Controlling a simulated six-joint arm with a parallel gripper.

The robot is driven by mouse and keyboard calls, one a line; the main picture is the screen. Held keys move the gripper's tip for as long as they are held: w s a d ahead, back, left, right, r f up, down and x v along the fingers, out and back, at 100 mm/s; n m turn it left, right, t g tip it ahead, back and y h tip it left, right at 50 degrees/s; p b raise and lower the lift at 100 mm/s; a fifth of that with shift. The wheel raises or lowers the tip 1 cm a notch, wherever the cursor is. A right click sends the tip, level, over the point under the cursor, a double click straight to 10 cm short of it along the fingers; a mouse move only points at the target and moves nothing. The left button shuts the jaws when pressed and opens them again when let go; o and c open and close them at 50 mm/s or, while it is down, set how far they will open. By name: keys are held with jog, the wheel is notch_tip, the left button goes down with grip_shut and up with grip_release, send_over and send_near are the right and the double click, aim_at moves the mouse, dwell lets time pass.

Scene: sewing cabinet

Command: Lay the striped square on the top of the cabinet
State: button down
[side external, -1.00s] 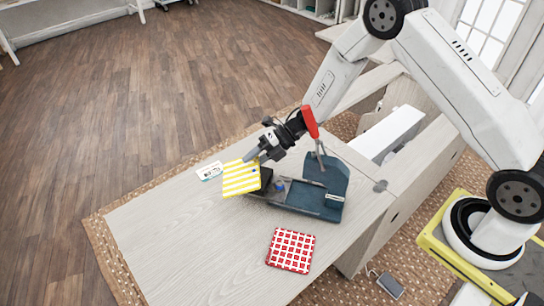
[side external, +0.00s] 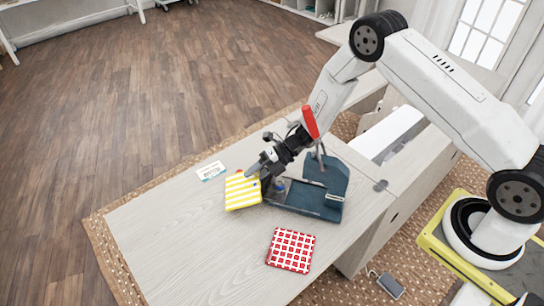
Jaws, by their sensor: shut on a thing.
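The yellow-and-white striped square (side external: 242,192) is at the left end of the dark blue machine on the cabinet top (side external: 190,245). My gripper (side external: 257,171) reaches down from the upper right and is shut on the square's upper right edge. The square looks slightly tilted. I cannot tell whether its underside touches the cabinet top or the machine. The fingertips are small and partly hidden in this view.
The dark blue machine (side external: 305,199) stands right beside the square. A red-and-white checked square (side external: 291,250) lies nearer the front. A small white card (side external: 211,171) lies behind and left. The cabinet top's left front area is clear.

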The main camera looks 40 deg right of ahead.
jog(key=c, duration=0.5)
grip_release()
jog(key=shift+c, duration=0.2)
jog(key=v, duration=0.8)
jog(key=shift+r, duration=0.1)
notch_tip(320, 180, up, 7)
jog(key=d, duration=0.2)
jog(key=shift+s+d, duration=0.25)
jog(key=shift+s, duration=0.15)
jog(key=shift+r, duration=0.15)
